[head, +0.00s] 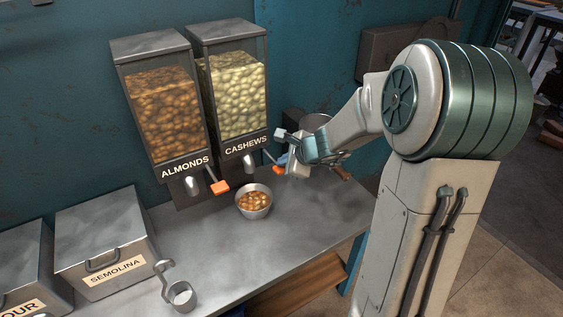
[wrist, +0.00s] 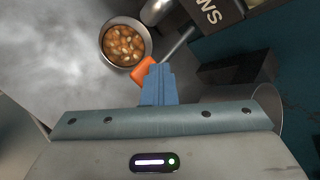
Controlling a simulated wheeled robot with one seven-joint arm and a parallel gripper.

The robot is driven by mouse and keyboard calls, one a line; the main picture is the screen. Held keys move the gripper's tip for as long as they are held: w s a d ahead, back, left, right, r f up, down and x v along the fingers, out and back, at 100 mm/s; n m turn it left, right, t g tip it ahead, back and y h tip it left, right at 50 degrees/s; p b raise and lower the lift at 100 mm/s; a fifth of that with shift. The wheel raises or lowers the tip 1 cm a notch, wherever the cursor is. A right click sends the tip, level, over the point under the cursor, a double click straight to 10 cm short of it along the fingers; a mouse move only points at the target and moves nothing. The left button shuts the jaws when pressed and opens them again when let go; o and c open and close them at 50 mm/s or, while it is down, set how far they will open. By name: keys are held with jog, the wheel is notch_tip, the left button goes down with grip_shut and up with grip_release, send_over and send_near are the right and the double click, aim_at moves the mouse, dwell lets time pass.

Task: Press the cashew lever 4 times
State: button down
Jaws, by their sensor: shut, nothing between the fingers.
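The cashew dispenser (head: 240,95) stands against the wall, labelled CASHEWS and filled with pale nuts. Its lever has an orange paddle (head: 279,170), which also shows in the wrist view (wrist: 143,70). My gripper (head: 282,160) is shut and empty. In the wrist view its blue fingertips (wrist: 159,72) lie right at the orange paddle and overlap its edge; I cannot tell whether they touch. A metal bowl (head: 243,209) with brown and pale nuts stands on the counter below the cashew spout; it also shows in the wrist view (wrist: 104,55).
The almond dispenser (head: 163,115) with its own orange lever (head: 220,187) stands to the left. A semolina bin (head: 105,245) and a metal scoop (head: 180,296) are on the left of the counter (head: 300,230). The counter's front middle is clear.

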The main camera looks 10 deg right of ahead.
jog(key=shift+r+p, duration=1.3)
jog(key=shift+r, duration=0.3)
jog(key=shift+r+p, duration=2.15)
jog(key=shift+r, duration=0.4)
notch_tip(320, 180, up, 4)
jog(key=shift+f+p, duration=0.1)
jog(key=shift+p, duration=1.15)
notch_tip(320, 180, down, 9)
jog(key=b, duration=0.7)
jog(key=shift+b, duration=0.4)
